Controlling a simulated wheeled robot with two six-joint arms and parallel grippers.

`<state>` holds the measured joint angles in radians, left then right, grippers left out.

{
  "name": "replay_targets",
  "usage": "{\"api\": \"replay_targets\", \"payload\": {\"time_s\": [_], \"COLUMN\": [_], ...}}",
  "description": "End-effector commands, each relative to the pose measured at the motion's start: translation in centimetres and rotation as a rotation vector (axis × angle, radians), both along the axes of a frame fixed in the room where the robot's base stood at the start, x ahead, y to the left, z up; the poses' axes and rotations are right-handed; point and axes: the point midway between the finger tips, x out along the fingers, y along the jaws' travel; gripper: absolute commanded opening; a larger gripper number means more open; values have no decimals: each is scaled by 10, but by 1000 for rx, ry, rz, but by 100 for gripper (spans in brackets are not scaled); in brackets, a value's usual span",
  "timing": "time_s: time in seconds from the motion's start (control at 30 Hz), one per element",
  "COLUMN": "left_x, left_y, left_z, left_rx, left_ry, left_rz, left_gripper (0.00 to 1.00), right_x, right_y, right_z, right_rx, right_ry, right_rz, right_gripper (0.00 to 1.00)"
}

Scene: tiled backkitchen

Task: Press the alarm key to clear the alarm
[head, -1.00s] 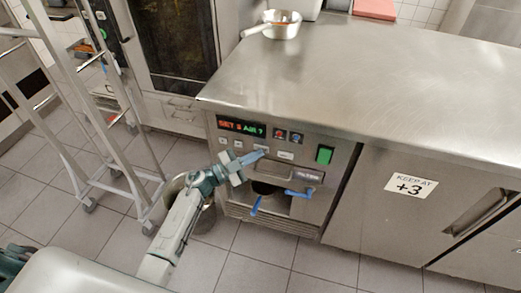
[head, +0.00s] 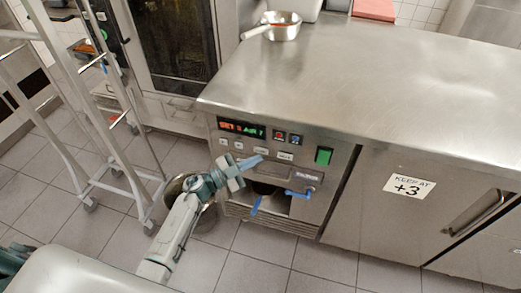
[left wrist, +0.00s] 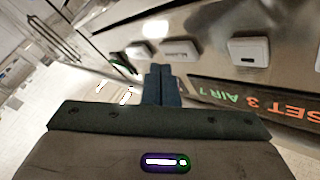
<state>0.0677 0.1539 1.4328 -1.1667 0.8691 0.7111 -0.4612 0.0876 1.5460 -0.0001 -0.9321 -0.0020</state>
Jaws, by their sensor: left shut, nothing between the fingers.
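The control panel (head: 300,147) on the front of the steel counter has a lit display (head: 241,128) reading roughly "SET 3 AIR 7". Below it runs a row of pale keys, one of them a wide key (head: 285,156) just right of my fingertips. I cannot read which one is the alarm key. My left gripper (head: 260,158) is shut and empty, its fingertips at the panel just under the keys. In the left wrist view the fingers (left wrist: 162,84) point toward a labelled key (left wrist: 180,50), with another key (left wrist: 250,50) to the right. Contact cannot be told. My right gripper is not in view.
A green switch (head: 323,156) sits right of the keys. Blue-handled levers (head: 299,193) stick out below the panel. A metal rack (head: 110,150) stands left, and a bin (head: 203,218) is on the floor behind my left arm. A pan (head: 284,30) stands on the mostly clear counter.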

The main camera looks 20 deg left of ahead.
Motion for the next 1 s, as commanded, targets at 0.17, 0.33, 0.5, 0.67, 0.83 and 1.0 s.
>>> {"api": "replay_targets", "payload": {"time_s": [0.17, 0.33, 0.5, 0.67, 0.83, 1.0], "left_x": [-1, -13, -30, -45, -50, -50], "left_y": [0, 1, 1, 2, 2, 2], "left_z": [0, 1, 2, 1, 0, -1], "left_rx": [0, 0, 0, -1, 0, 0], "left_ry": [0, 3, 3, 2, 0, 0], "left_rz": [0, 0, 0, 0, 0, 0], "left_gripper": [0, 0, 0, 0, 0, 0], "right_x": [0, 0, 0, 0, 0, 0], "right_y": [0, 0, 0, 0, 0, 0], "right_z": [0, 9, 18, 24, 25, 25], "right_rx": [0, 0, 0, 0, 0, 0], "right_ry": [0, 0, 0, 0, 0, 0], "right_rz": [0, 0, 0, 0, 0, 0], "right_gripper": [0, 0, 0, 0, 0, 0]}}
